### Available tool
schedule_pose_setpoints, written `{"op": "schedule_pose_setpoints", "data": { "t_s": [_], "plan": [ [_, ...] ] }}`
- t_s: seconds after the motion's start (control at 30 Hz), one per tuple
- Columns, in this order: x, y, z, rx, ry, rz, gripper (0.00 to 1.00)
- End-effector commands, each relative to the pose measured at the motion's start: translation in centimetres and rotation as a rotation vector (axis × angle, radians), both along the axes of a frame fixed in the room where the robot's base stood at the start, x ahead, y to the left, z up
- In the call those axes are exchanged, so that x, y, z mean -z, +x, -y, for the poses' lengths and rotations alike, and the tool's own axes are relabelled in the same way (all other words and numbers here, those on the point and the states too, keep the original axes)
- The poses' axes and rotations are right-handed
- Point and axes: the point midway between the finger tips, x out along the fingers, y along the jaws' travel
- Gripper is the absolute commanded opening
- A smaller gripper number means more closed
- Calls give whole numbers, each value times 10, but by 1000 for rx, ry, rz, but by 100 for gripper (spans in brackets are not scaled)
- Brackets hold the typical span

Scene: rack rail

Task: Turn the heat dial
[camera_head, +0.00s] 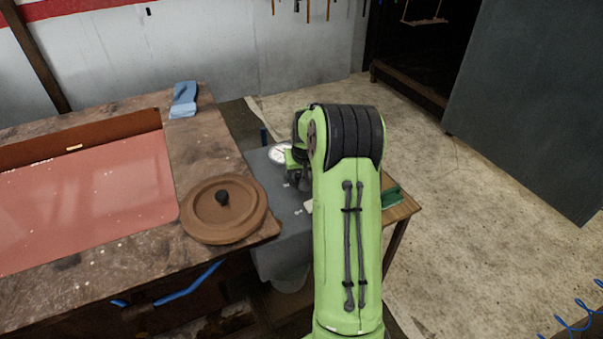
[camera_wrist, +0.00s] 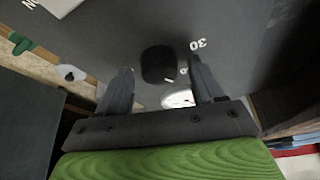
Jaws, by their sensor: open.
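In the wrist view a dark round dial (camera_wrist: 157,62) stands on a dark grey panel (camera_wrist: 110,35), with a small white mark on its edge and a white "30" printed to its right. My gripper (camera_wrist: 160,68) is open, with one finger on each side of the dial as seen in this view. Gaps show between the dial and both fingers; I cannot tell how far apart they are in depth. In the head view the grey panel (camera_head: 275,218) is partly covered by my green arm, and the dial and fingertips cannot be made out.
A round white gauge (camera_head: 279,153) lies beside my wrist. A brown workbench (camera_head: 150,240) on the left carries a round brown lid (camera_head: 207,228) with a black knob, and a blue cloth (camera_head: 184,99). Open concrete floor lies on the right.

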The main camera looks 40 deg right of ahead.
Motion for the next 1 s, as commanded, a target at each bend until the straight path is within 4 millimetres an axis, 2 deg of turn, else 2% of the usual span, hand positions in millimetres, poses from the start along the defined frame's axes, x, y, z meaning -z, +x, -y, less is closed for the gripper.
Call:
{"op": "schedule_pose_setpoints", "data": {
  "t_s": [0.07,0.4,0.73,1.0],
  "plan": [
    [0,0,0,0,0,0,66],
    [0,0,0,0,1,-1,14],
    [-1,0,-1,45,1,-1,12],
    [-1,1,-2,216,0,-1,12]
  ]
}}
